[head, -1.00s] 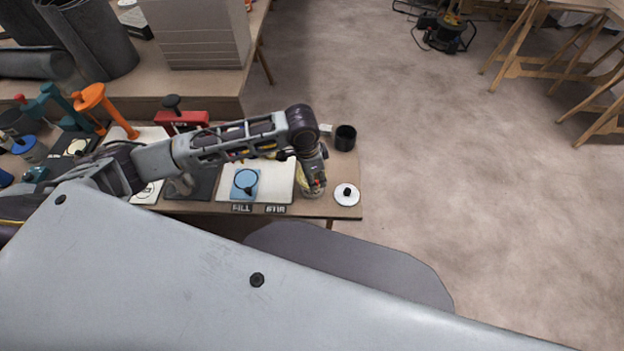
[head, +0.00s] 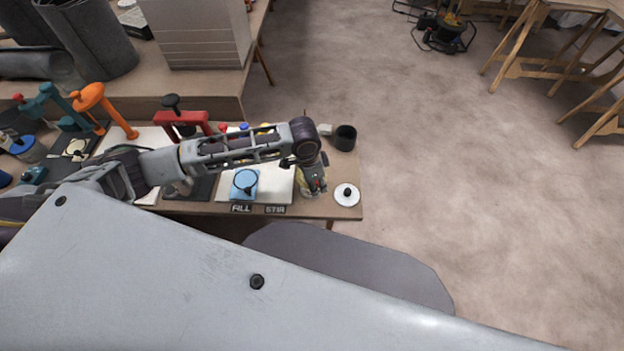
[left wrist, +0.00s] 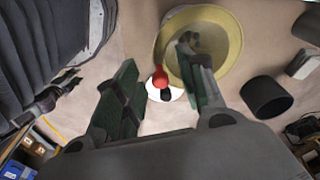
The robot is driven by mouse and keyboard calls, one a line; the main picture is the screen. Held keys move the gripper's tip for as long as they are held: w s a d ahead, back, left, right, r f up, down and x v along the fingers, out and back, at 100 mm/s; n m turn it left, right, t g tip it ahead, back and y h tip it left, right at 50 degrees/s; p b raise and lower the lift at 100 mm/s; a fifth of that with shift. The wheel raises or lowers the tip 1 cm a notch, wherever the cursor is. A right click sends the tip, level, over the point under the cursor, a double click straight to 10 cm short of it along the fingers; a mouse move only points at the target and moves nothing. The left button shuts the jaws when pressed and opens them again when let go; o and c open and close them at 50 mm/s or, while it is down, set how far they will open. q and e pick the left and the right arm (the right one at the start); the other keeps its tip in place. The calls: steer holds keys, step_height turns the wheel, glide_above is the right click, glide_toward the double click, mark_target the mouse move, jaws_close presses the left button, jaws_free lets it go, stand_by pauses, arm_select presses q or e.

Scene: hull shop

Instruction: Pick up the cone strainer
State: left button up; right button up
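A red knob-like part (left wrist: 166,78) shows between the fingers. In the head view my left gripper (head: 316,190) points down over the bench's right end. My right gripper is not in view.
A white lid with a black knob (head: 347,194) lies near the bench's right corner. A black cup (head: 345,138) stands behind it. A blue square with a dark ring (head: 244,184) lies left of my gripper. Open floor is to the right.

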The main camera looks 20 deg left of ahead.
arm_select(q)
steer(key=c, duration=0.7)
jaws_close()
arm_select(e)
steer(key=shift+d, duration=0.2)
arm_select(q)
steer(key=shift+r, duration=0.1)
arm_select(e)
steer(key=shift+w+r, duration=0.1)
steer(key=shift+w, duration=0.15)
arm_select(q)
steer(key=shift+r, duration=0.85)
step_height(320, 180, up, 7)
steer(key=shift+f+p, duration=0.1)
steer(key=shift+p, duration=0.5)
steer(key=shift+r, duration=0.7)
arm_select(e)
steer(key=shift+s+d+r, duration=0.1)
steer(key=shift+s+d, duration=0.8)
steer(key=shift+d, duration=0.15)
